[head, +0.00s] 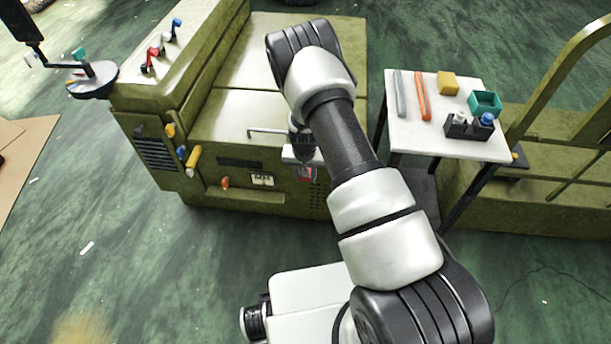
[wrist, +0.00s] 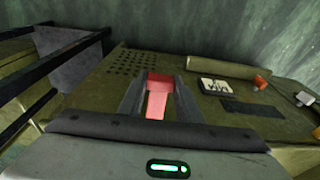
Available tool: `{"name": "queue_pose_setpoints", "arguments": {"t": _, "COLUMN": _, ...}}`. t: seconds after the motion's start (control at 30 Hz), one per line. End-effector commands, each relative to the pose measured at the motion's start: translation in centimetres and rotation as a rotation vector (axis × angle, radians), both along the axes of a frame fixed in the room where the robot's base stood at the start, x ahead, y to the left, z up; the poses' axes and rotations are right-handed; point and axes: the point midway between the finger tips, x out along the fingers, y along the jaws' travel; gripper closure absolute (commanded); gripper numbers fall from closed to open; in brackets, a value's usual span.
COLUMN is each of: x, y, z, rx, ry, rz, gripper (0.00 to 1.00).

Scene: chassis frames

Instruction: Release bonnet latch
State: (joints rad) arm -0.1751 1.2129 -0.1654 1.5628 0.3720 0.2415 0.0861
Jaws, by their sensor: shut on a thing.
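The red bonnet latch (wrist: 157,104) sits on the olive-green panel between the two grey fingers of my gripper (wrist: 158,92) in the wrist view. My gripper is shut on it. My arm covers part of the panel there. The bonnet's flat top lies behind the front face and looks closed.
A white side table (head: 445,138) stands to the right with an orange tool (head: 423,96), a yellow block (head: 448,83), a teal tray (head: 485,104) and a dark holder (head: 468,127). Colored knobs and a grille are on the chassis's left. The floor in front is mostly clear.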

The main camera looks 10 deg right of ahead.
Motion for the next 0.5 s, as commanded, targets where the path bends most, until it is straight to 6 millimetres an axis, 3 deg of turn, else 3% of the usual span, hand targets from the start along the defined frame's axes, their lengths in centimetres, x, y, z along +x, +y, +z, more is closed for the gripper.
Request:
{"name": "queue_pose_setpoints", "arguments": {"t": 0.1, "x": -0.04, "y": -0.02, "z": -0.01, "rx": 0.000, "ry": 0.001, "rz": 0.000, "gripper": 1.00}}
{"name": "queue_pose_setpoints", "arguments": {"t": 0.13, "x": -0.04, "y": -0.02, "z": -0.01, "rx": 0.000, "ry": 0.001, "rz": 0.000, "gripper": 0.67}}
{"name": "queue_pose_setpoints", "arguments": {"t": 0.23, "x": -0.02, "y": -0.01, "z": 0.00, "rx": 0.000, "ry": 0.000, "rz": 0.000, "gripper": 0.50}}
{"name": "queue_pose_setpoints", "arguments": {"t": 0.5, "x": -0.02, "y": 0.00, "z": 0.03, "rx": 0.000, "ry": 0.000, "rz": 0.000, "gripper": 0.50}}
